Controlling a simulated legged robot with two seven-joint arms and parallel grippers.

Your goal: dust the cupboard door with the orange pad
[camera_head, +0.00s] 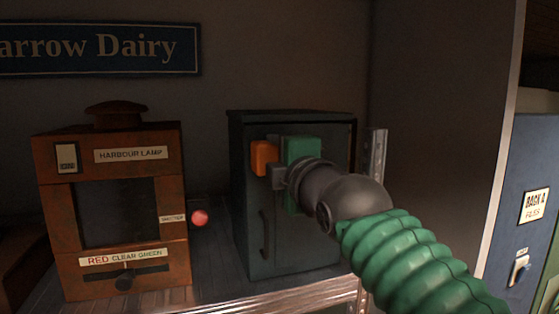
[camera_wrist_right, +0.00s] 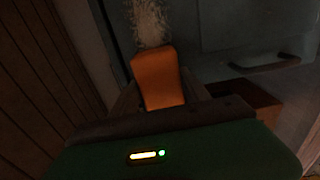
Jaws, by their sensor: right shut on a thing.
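The dark grey cupboard (camera_head: 290,250) stands on the shelf right of centre in the head view, its door facing me with a vertical handle (camera_head: 265,235). My right gripper (camera_head: 277,172) is shut on the orange pad (camera_head: 262,158) in front of the upper part of the door. The right wrist view shows the orange pad (camera_wrist_right: 158,80) between the fingers, with a pale, fuzzy dusty patch (camera_wrist_right: 150,22) on the door just past its tip. I cannot tell whether the pad touches the door. My arm hides the door's upper right. My left gripper is out of view.
An orange-brown harbour lamp box (camera_head: 120,210) with a red knob (camera_head: 200,218) stands left of the cupboard. A metal shelf post (camera_head: 377,165) rises at the cupboard's right. A blue cabinet (camera_head: 525,215) is at far right. A gap separates lamp and cupboard.

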